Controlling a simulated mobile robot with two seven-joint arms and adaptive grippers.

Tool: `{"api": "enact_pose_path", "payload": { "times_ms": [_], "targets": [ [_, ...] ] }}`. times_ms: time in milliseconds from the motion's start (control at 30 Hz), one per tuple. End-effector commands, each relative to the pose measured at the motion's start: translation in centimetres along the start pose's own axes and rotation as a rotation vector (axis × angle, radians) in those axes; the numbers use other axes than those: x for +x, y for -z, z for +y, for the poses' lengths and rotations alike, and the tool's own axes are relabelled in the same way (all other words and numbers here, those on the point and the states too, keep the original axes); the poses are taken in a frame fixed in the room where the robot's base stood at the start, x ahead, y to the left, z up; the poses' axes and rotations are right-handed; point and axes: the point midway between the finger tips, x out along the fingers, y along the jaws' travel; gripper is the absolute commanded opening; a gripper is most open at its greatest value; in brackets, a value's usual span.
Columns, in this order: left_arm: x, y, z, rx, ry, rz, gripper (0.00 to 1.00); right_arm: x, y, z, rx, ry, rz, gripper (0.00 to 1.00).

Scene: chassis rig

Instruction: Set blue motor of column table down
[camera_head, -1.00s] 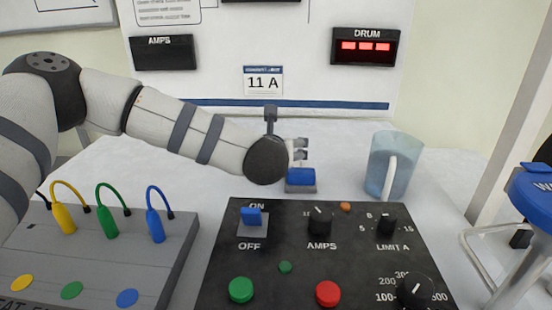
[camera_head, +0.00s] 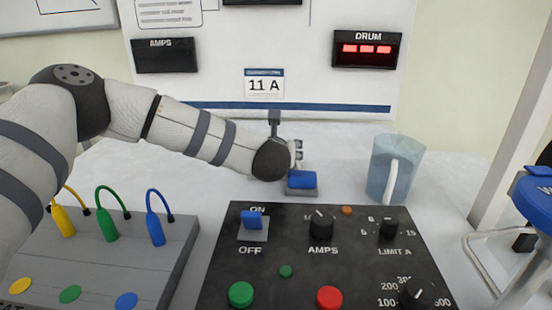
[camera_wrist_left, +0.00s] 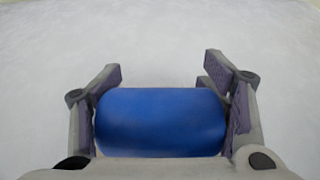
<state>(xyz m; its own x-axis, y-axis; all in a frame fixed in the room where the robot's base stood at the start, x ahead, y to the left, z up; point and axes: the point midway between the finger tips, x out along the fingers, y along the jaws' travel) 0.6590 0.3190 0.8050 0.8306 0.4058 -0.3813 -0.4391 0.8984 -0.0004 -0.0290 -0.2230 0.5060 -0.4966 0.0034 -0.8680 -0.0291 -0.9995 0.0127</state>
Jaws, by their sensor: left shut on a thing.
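The blue motor (camera_head: 302,180) has a rounded blue body on a grey base. It is on or just above the white table (camera_head: 350,170), behind the black control panel; I cannot tell whether its base touches. My left gripper (camera_head: 298,158) is shut on the motor from behind and above. In the left wrist view, the motor's blue body (camera_wrist_left: 160,122) lies crosswise between the two fingers (camera_wrist_left: 162,100), and its base is hidden. My right gripper is in neither view.
The black control panel (camera_head: 290,252) stands close in front of the motor. A clear bluish jug (camera_head: 383,170) is to its right. A grey board with coloured plugs (camera_head: 165,270) is at front left. A wall panel with a DRUM display (camera_head: 367,48) rises behind.

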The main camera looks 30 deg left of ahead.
Motion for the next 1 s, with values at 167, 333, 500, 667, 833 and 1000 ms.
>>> {"api": "enact_pose_path", "payload": {
  "times_ms": [167,333,500,667,833,1000],
  "targets": [
    [-0.3,-0.9,0.0,-0.003,0.000,-0.002,0.12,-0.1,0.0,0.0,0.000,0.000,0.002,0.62],
    [-1.7,-4.3,-0.1,-0.006,0.002,-0.008,0.12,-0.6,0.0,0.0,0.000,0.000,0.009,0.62],
    [-3.9,-9.6,0.0,-0.007,0.002,-0.009,0.12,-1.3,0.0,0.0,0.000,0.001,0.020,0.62],
    [-6.1,-14.7,0.0,-0.006,0.002,-0.009,0.12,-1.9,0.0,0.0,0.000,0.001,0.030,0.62],
    [-8.1,-19.6,0.0,-0.006,0.001,-0.009,0.12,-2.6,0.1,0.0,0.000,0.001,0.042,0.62],
    [-9.7,-23.3,0.0,-0.004,0.001,-0.006,0.12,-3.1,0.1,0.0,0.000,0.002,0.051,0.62]
  ]
}}
